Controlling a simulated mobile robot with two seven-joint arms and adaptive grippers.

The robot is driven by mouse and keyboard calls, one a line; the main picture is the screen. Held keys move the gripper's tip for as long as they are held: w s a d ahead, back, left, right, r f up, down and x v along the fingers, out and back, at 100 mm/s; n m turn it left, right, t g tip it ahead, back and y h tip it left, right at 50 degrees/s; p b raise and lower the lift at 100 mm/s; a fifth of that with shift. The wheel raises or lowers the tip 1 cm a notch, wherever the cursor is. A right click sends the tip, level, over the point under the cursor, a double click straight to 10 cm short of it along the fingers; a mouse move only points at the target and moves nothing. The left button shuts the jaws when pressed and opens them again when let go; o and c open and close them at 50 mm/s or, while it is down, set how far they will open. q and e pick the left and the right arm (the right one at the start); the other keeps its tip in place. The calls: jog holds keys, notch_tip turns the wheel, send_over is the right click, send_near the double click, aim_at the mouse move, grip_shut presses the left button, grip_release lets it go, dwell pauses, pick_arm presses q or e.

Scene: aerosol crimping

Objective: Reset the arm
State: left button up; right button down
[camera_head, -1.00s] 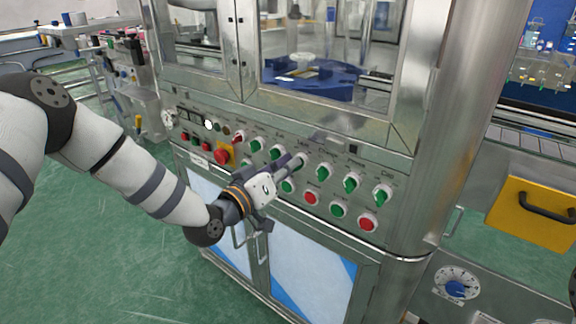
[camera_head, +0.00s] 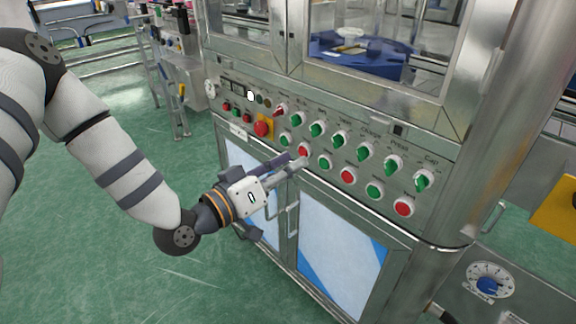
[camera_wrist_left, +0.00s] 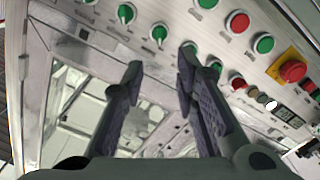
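My left gripper (camera_head: 296,161) is in front of the lower row of the machine's control panel (camera_head: 330,178), beside a red button (camera_head: 303,152). Its fingers stand apart with nothing between them in the left wrist view (camera_wrist_left: 160,68). Whether a finger touches the panel cannot be told. My left arm (camera_head: 125,170) reaches in from the left, bent at the elbow. My right gripper is not in view.
The panel carries several green knobs (camera_head: 339,140), a red emergency button (camera_head: 262,128) and a gauge (camera_head: 210,88). Cabinet doors with handles (camera_head: 293,213) are below. A yellow drawer (camera_head: 556,210) is at the right. Green floor (camera_head: 110,260) is open at the left.

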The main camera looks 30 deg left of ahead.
pick_arm(q)
jog(key=shift+s, duration=0.1)
dwell(0.3)
jog(key=s+d+f+m+g+y, duration=0.1)
jog(key=s+d+f+g, duration=0.1)
jog(key=s+f+g, duration=0.6)
jog(key=s+d+f+g+y, duration=0.1)
jog(key=s+d+f+g, duration=0.15)
jog(key=s+f, duration=0.95)
jog(key=s+a+f+g+y, duration=0.1)
jog(key=s+f+g, duration=0.1)
jog(key=s, duration=0.5)
jog(key=s+a+f+g+y+p, duration=0.1)
jog(key=s+a+f+g, duration=0.1)
jog(key=s+g, duration=0.2)
jog(key=s+a+f+g+y, duration=0.1)
jog(key=s+a+g+y, duration=0.1)
jog(key=s, duration=0.8)
jog(key=shift+f+m+g, duration=0.4)
jog(key=shift+g, duration=0.15)
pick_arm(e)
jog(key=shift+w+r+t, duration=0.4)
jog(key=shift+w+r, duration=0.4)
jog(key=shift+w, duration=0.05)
pick_arm(q)
jog(key=shift+w+a, duration=0.1)
